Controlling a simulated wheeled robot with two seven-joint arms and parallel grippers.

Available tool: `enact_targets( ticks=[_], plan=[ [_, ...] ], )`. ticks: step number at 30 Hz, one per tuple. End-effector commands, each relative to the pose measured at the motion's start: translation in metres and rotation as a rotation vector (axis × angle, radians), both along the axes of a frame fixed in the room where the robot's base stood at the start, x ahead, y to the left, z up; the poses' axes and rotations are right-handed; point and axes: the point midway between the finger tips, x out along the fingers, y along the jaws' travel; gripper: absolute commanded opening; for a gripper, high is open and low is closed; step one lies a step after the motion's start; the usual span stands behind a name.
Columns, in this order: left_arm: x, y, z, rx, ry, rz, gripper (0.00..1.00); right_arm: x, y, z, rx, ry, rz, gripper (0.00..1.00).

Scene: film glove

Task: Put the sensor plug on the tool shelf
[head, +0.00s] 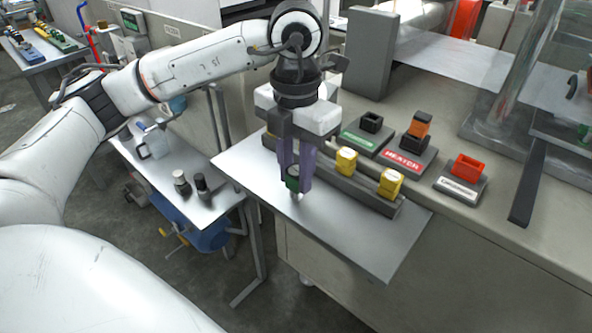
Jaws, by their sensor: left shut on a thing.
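The fingers hide part of the plug. It is over the left part of a flat metal shelf (375,245), seemingly the tool shelf; I cannot tell whether it touches the surface. A socket with a green label (370,124) on the counter behind is empty. My right gripper is not in view.
A heater socket (410,150) holds an orange and black plug (417,127). A lower side table (190,210) holds small bottles. The shelf's front is clear.

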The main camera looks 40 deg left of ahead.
Motion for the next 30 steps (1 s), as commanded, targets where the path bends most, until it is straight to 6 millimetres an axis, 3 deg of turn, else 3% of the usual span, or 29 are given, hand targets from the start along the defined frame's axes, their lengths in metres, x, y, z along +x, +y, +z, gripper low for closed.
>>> enact_targets(
  ticks=[5,6,9,20,23,30],
  plan=[
    [0.000,0.000,-0.005,0.000,0.000,0.000,0.02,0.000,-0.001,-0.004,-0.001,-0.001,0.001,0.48],
    [0.000,0.000,-0.003,0.000,0.000,0.000,0.31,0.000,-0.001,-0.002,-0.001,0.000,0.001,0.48],
    [0.000,0.000,-0.003,0.000,0.000,0.000,0.43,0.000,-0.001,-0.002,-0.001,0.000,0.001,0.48],
    [0.000,0.000,0.004,0.000,-0.001,0.000,0.43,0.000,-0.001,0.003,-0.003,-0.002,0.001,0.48],
    [0.001,-0.001,0.017,0.000,-0.003,0.000,0.43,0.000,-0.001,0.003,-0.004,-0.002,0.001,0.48],
    [0.001,-0.001,0.072,-0.001,-0.005,0.000,0.43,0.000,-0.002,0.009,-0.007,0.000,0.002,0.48]
  ],
)
